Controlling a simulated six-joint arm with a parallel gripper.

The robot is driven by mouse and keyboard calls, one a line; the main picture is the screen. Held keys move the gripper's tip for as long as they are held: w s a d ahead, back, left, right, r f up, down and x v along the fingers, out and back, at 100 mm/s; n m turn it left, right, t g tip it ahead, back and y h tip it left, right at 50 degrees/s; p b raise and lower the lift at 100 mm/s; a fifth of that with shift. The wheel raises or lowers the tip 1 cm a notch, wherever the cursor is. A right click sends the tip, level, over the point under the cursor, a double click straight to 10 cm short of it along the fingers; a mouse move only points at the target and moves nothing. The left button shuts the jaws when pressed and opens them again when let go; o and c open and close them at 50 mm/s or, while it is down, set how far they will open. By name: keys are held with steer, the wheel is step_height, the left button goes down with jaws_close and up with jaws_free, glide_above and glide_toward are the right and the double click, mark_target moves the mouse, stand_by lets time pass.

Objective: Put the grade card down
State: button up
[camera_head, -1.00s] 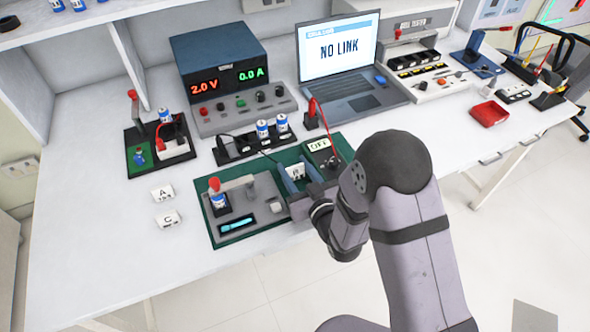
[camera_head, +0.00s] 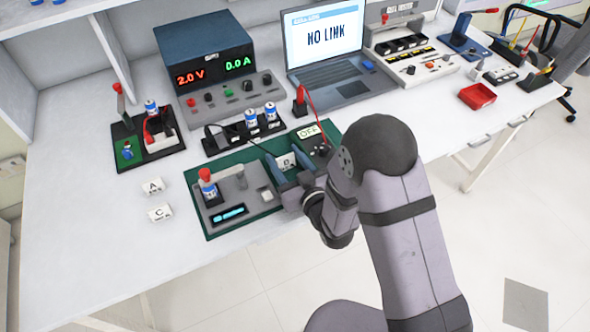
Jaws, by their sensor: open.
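A white grade card marked B (camera_head: 287,161) stands on the green mat (camera_head: 216,232) between the two blue-grey fingers of my gripper (camera_head: 289,168). The jaws are open around the card, and a gap beside it is too small to make out. My gripper reaches in from the right front, and its wrist hides part of the mat. Two more white cards, A (camera_head: 153,187) and C (camera_head: 160,212), lie on the bare table left of the mat.
A grey tester with a blue-white cell (camera_head: 209,188) and lever stands left of my gripper. A box labelled OFF (camera_head: 309,131) with a red lead is close behind it. A black cell rack (camera_head: 243,133) stands behind the mat. The table's front left is clear.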

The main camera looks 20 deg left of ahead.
steer(key=b+v, duration=0.1)
steer(key=v, duration=0.6)
steer(key=shift+s+d, duration=0.2)
steer(key=shift+s+d+r+p, duration=0.15)
steer(key=shift+r+p, duration=0.15)
steer(key=shift+p, duration=0.4)
steer(key=s+d+p, duration=0.1)
steer(key=p, duration=0.2)
steer(key=shift+r, duration=0.1)
steer(key=shift+f+p+v, duration=0.2)
steer(key=shift+p+v, duration=0.9)
steer(key=shift+v, duration=0.15)
